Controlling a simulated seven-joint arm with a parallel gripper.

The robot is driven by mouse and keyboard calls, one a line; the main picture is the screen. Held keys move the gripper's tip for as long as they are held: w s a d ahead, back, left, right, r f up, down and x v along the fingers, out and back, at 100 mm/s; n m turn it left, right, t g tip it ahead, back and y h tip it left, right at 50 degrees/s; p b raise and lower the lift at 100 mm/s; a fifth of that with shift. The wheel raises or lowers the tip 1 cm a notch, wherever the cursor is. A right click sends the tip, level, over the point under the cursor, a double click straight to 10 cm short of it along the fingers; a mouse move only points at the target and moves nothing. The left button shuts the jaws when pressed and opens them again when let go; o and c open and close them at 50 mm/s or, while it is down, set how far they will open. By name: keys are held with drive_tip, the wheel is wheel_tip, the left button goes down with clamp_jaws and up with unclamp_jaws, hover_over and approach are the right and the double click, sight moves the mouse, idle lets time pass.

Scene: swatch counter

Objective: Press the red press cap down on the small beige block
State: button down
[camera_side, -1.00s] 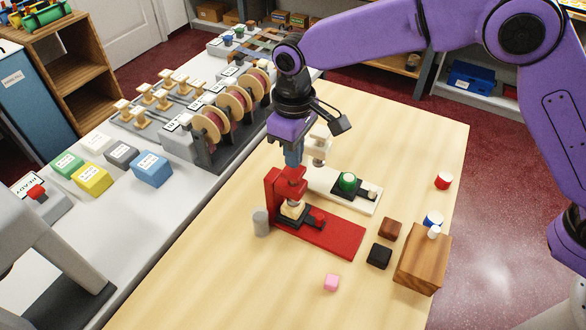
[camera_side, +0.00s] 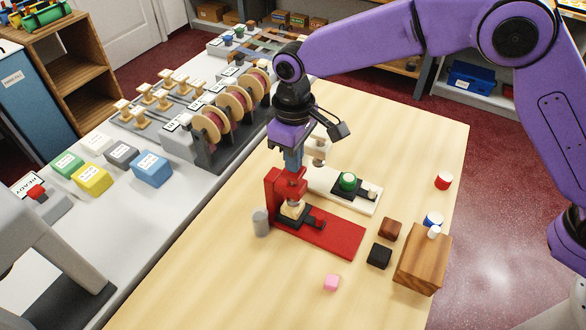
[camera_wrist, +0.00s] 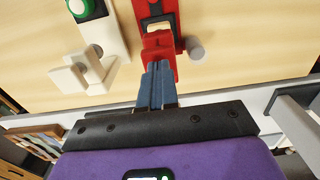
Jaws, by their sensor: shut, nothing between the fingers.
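The red press (camera_side: 338,239) stands on the table, its red cap (camera_side: 290,185) atop the upright frame. The small beige block (camera_side: 292,208) sits on the black holder beneath the cap. A sliver of the block (camera_wrist: 159,27) shows in the wrist view. My gripper (camera_side: 292,168) is shut and empty, pointing down with its blue fingertips against the top of the cap. In the wrist view the closed fingertips (camera_wrist: 158,66) overlap the red cap. Whether the press foot touches the block is hard to tell.
A white press (camera_side: 325,190) with a green piece (camera_side: 348,181) stands just behind. A grey cylinder (camera_side: 261,222) is left of the red press.

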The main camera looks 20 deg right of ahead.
drive_tip(key=shift+f, duration=0.85)
idle(0.4)
drive_tip(key=shift+r, duration=4.05)
drive_tip(key=s+d+n, duration=0.1)
drive_tip(key=s+d, duration=1.3)
drive_tip(key=d, duration=0.3)
drive_tip(key=s+d+n, duration=0.2)
drive_tip(key=s+d, duration=1.2)
drive_tip(key=d, duration=0.3)
drive_tip(key=shift+d+r+n, duration=0.3)
drive_tip(key=shift+d, duration=0.05)
